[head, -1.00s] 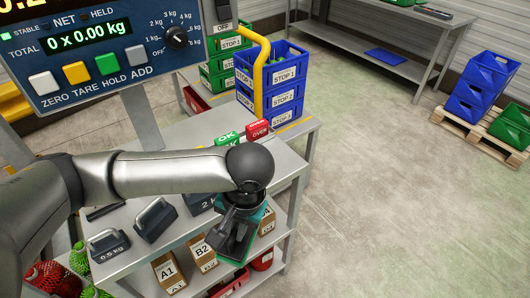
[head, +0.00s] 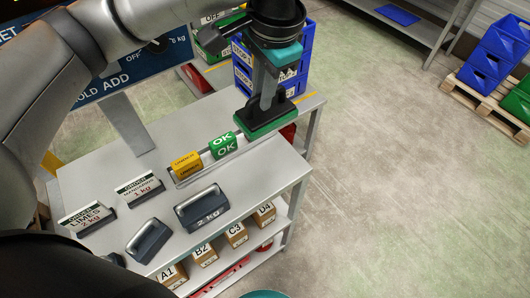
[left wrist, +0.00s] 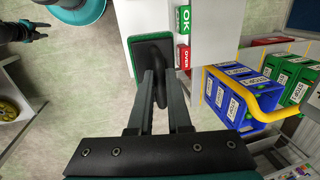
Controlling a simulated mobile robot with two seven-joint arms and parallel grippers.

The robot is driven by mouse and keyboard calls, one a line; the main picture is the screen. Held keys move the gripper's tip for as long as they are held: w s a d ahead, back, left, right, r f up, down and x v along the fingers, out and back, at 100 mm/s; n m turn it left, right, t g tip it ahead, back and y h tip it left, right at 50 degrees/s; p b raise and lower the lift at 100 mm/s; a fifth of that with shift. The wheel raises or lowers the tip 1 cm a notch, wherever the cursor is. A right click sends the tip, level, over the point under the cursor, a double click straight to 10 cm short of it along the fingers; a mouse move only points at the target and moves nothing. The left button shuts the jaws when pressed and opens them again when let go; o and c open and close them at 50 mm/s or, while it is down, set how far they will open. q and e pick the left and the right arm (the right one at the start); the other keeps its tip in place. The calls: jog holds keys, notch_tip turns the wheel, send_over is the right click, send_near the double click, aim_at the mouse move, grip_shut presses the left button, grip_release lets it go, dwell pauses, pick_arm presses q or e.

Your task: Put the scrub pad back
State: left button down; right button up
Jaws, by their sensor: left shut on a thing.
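The scrub pad, a black block with a handle and a green underside (head: 265,118), is held above the far right end of the grey bench. My left gripper (head: 268,88) is shut on its handle from above. In the left wrist view the scrub pad (left wrist: 152,58) shows beyond the fingers (left wrist: 160,85), beside the bench edge and the OK and OVER blocks. Whether it touches anything below is hard to tell. A dark gripper-like part, likely my right gripper (left wrist: 28,32), shows small at the left wrist view's upper left; its jaws are unclear.
The grey bench (head: 130,178) carries yellow UNDER (head: 186,165) and green OK (head: 223,146) blocks, card holders and dark weights, including a 2 kg one (head: 202,208). Brown boxes stand on its lower shelf. Blue STOP crates (head: 243,75) stand behind.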

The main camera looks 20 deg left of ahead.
aim_at(264, 119)
pick_arm(q)
jog(key=f+b, duration=0.1)
jog(key=f, duration=0.1)
jog(key=f+b, duration=0.1)
jog(key=f, duration=0.5)
jog(key=shift+s+b, duration=0.3)
jog(key=shift+b, duration=0.1)
notch_tip(264, 119, down, 11)
jog(key=shift+w+f+b, duration=0.1)
jog(key=shift+f+b, duration=0.1)
jog(key=shift+b, duration=1.05)
jog(key=shift+f, duration=0.3)
pick_arm(e)
jog(key=s+f, duration=0.3)
jog(key=f, duration=0.2)
jog(key=shift+d+f, duration=0.3)
jog(key=shift+d, duration=0.05)
jog(key=shift+s+r+g, duration=0.1)
jog(key=shift+s+g, duration=0.05)
jog(key=shift+g, duration=0.15)
pick_arm(q)
jog(key=c, duration=0.9)
grip_release()
pick_arm(e)
jog(key=shift+s, duration=0.1)
pick_arm(q)
jog(key=shift+o, duration=0.2)
